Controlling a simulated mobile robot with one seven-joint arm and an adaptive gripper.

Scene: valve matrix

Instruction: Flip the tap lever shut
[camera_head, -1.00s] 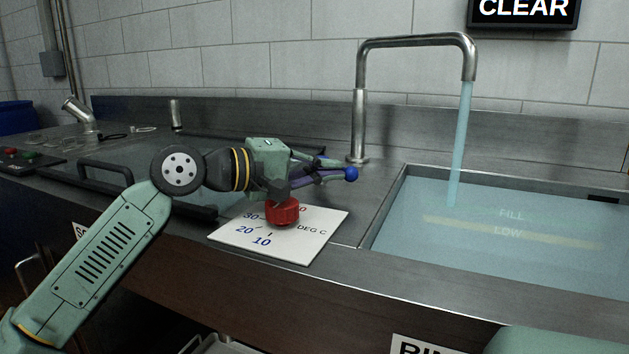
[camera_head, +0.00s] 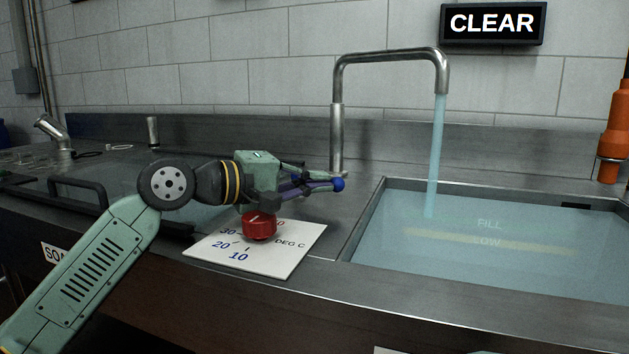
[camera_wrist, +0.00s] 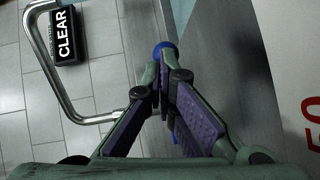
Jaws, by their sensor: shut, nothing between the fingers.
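The curved steel tap (camera_head: 338,125) stands behind the sink basin, and a stream of water (camera_head: 435,155) runs from its spout. A blue ball (camera_head: 338,184), which looks like the tip of the tap lever, is at the end of my gripper (camera_head: 325,184), in front of the tap's foot. In the wrist view the blue ball (camera_wrist: 165,50) sits just beyond my fingertips (camera_wrist: 165,78), which are closed together and empty. Whether the fingers touch the ball I cannot tell. The rest of the lever is mostly hidden by the fingers; a blue bit (camera_wrist: 175,138) shows between them.
A red knob (camera_head: 260,226) on a white temperature plate (camera_head: 290,262) is just below my gripper. The filled basin (camera_head: 480,235) lies to the right. A sign (camera_head: 492,23) reads CLEAR. Black handles (camera_head: 80,190) are at the left; an orange object (camera_head: 613,120) stands far right.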

